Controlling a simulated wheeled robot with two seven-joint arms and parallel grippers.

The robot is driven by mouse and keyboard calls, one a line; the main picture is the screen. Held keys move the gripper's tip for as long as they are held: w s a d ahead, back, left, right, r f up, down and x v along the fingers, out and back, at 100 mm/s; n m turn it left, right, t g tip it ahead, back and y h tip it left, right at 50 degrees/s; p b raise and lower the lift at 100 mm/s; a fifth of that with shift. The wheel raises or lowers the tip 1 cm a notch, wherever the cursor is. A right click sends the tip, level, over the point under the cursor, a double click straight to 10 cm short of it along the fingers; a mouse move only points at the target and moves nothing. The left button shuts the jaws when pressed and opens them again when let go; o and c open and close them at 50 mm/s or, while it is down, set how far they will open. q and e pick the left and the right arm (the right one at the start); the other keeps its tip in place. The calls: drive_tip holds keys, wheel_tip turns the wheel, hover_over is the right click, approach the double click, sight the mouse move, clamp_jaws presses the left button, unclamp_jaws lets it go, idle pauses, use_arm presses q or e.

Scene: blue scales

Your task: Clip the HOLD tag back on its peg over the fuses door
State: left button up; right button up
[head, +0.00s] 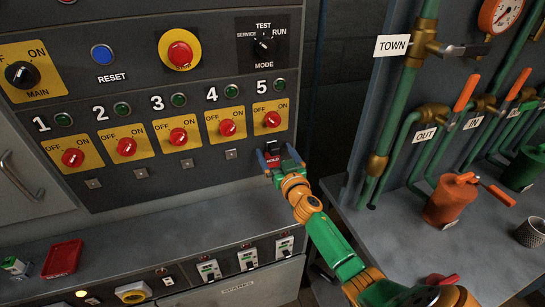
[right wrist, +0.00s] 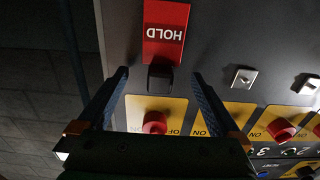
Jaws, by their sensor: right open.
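The red HOLD tag (head: 272,160) hangs below the red knob of switch 5 (head: 272,119) on the panel. In the right wrist view the tag (right wrist: 166,35) appears upside down, with a black clip (right wrist: 160,78) at its end nearest the knob. My right gripper (head: 281,158) is open at the tag. In the right wrist view its two blue fingers (right wrist: 166,80) stand apart on either side of the black clip, with gaps visible. Whatever the clip sits on is hidden behind it. I cannot make out a door marked fuses. My left gripper is not in view.
Bare metal squares (head: 231,154) sit below the other switches. A red tray (head: 62,258) lies on the ledge at left, above a drawer marked SPARES (head: 237,288). Green pipes (head: 403,120) and a red canister (head: 450,200) stand right of my right arm.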

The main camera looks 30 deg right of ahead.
clamp_jaws()
idle(1.3)
drive_tip(key=shift+p+v, duration=0.65)
drive_tip(key=shift+v, duration=0.8)
drive_tip(key=shift+p+v, duration=0.4)
drive_tip(key=shift+v, duration=1.2)
drive_tip(key=shift+d, duration=0.1)
